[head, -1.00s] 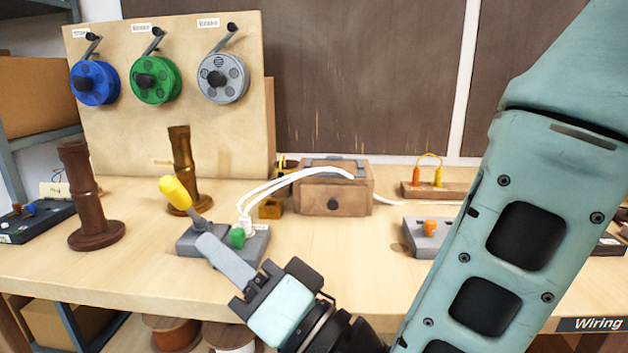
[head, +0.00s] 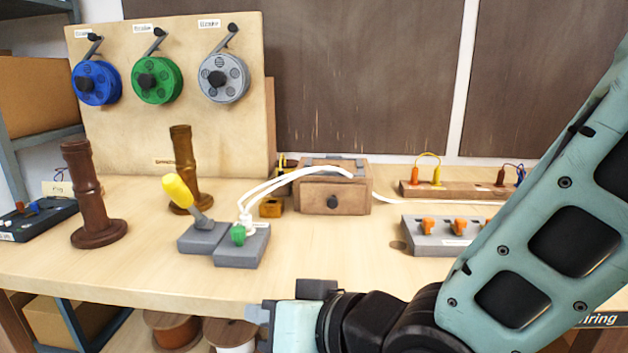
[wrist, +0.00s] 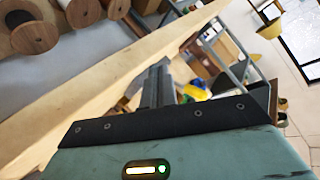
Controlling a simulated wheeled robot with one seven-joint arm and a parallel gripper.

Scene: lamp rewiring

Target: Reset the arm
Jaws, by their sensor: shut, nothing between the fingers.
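My gripper (head: 256,313) is low in front of the table's front edge in the head view, pointing left. It is apart from everything on the bench. In the wrist view its dark fingers (wrist: 157,88) are together with nothing between them. My arm comes in from the right side of the head view and covers part of the bench's right front.
On the workbench (head: 330,270) stand a yellow-handled lever (head: 180,192), a grey block with a green knob (head: 240,247), a wooden box (head: 333,192), brown turned posts (head: 90,195) and a grey block with orange switches (head: 440,237). Wire spools (head: 172,330) sit below.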

